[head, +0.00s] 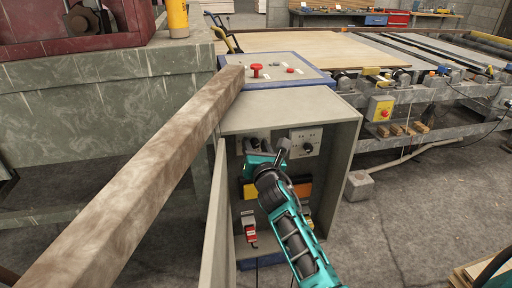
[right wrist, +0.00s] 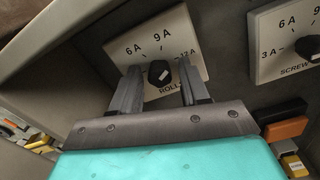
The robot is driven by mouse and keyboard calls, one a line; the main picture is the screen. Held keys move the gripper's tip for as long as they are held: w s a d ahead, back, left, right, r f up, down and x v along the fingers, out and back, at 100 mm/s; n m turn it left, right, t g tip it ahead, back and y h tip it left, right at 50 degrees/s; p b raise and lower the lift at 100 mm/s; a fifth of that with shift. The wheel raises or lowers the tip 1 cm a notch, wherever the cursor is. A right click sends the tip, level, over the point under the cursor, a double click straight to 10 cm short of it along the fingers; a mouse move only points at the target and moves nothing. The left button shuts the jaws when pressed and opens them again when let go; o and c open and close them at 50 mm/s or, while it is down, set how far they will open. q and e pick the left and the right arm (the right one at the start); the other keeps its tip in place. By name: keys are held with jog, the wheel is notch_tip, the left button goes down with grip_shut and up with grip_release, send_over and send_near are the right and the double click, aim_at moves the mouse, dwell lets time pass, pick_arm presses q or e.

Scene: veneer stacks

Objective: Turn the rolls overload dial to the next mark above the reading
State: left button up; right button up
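The rolls dial is a black knob (right wrist: 158,72) on a white plate (right wrist: 181,32) in the right wrist view. The plate shows 6A, 9A and 12A, with "ROLL" below the knob. A small pale mark shows on the knob; which way it points I cannot tell. My right gripper (right wrist: 159,78) is open, one finger on each side of the knob; whether they touch it I cannot tell. In the head view the right gripper (head: 268,148) reaches into the open cabinet (head: 345,140) and covers most of the rolls dial. My left gripper is not in view.
The screw dial (right wrist: 308,46) sits right of the rolls dial and also shows in the head view (head: 306,142). Orange and yellow blocks (right wrist: 284,130) are below it. The cabinet door (head: 217,225) stands open at left. A long wooden beam (head: 150,170) crosses beside the cabinet.

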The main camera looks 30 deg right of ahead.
grip_shut()
jog(key=shift+m, duration=3)
jog(key=shift+o, duration=0.9)
grip_release()
jog(key=v, duration=1.2)
